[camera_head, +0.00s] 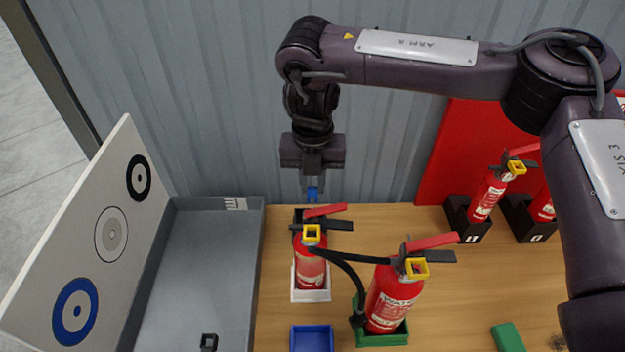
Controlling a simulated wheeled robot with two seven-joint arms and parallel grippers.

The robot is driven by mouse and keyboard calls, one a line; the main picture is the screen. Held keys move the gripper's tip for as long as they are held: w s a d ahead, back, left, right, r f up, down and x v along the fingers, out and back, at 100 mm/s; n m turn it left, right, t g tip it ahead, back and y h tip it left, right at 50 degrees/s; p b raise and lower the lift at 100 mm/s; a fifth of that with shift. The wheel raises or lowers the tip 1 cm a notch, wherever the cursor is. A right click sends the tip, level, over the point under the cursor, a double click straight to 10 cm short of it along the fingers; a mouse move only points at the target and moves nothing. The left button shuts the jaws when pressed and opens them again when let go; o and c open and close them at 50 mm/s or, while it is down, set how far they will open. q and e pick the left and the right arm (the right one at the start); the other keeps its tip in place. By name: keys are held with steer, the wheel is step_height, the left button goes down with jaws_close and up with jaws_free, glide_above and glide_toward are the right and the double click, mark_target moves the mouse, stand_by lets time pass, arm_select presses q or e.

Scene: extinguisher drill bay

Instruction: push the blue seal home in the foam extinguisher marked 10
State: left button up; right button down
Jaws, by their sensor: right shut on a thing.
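My right gripper (312,188) points down and is shut on the small blue seal (312,194). The seal is just above and behind the head of a red extinguisher (311,269) in a white base; I cannot tell whether they touch. A larger red extinguisher (393,300) stands in a green base, with a black hose at its left. Both have red and black levers and a yellow square collar. I cannot read a 10 on either body, so which one is the foam extinguisher is unclear. My left gripper is out of view.
Two more extinguishers stand in black holders at the back right, one of them here (487,197). An empty blue tray (311,340) and a green block (508,338) lie at the front. A grey tray (201,270) and a white target board (105,228) are left.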

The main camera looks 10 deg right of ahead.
steer(key=shift+f+b, duration=0.5)
steer(key=shift+f, duration=0.15)
steer(key=shift+f+b, duration=0.6)
steer(key=shift+b, duration=0.05)
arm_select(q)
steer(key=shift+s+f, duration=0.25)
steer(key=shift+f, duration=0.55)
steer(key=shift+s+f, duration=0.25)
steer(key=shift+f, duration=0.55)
arm_select(e)
steer(key=shift+f, duration=0.65)
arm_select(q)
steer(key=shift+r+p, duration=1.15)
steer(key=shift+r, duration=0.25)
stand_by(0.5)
arm_select(e)
steer(key=c, duration=1.2)
jaws_free()
steer(key=shift+c, duration=0.2)
